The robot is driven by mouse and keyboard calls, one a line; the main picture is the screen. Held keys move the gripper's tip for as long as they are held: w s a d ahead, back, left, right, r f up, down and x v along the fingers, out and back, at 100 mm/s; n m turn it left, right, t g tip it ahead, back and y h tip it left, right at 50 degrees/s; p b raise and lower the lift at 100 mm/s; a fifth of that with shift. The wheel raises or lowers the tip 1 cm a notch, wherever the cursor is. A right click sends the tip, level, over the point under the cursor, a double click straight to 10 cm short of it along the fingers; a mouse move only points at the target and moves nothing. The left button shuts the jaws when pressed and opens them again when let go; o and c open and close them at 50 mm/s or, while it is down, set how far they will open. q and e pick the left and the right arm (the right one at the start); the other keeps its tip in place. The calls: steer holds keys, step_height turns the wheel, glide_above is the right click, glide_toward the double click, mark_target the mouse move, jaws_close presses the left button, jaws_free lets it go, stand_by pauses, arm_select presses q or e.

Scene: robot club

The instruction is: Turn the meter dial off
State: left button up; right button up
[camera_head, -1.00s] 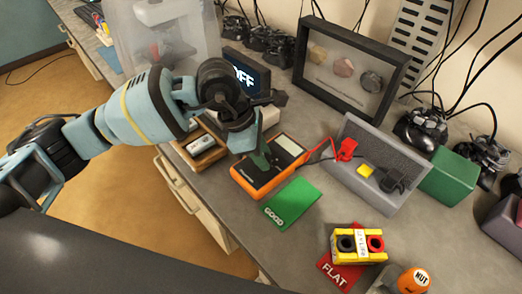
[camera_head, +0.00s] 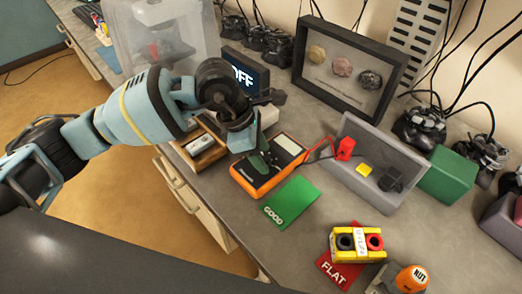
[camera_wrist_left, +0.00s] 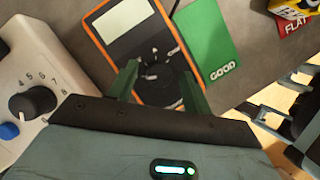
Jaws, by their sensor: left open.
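The orange and black meter (camera_head: 268,166) lies on the grey workbench, and its pale screen faces up. In the left wrist view the meter (camera_wrist_left: 133,30) shows its round black dial (camera_wrist_left: 155,68) below the screen. My left gripper (camera_head: 262,160) is over the lower part of the meter. In the left wrist view its two green fingers (camera_wrist_left: 155,80) stand apart, one on each side of the dial. I cannot tell whether they touch it. In the head view the dial is hidden by the gripper. My right gripper is not in view.
A green GOOD card (camera_head: 291,203) lies right beside the meter, and a red FLAT card (camera_head: 338,272) is farther right with a yellow battery block (camera_head: 357,243). A white device with a numbered knob (camera_wrist_left: 35,103) stands close on the left. A grey bin (camera_head: 372,170) is behind.

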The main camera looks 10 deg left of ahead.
arm_select(q)
steer(key=v, duration=0.7)
steer(key=shift+r, duration=0.35)
steer(key=shift+a, duration=0.1)
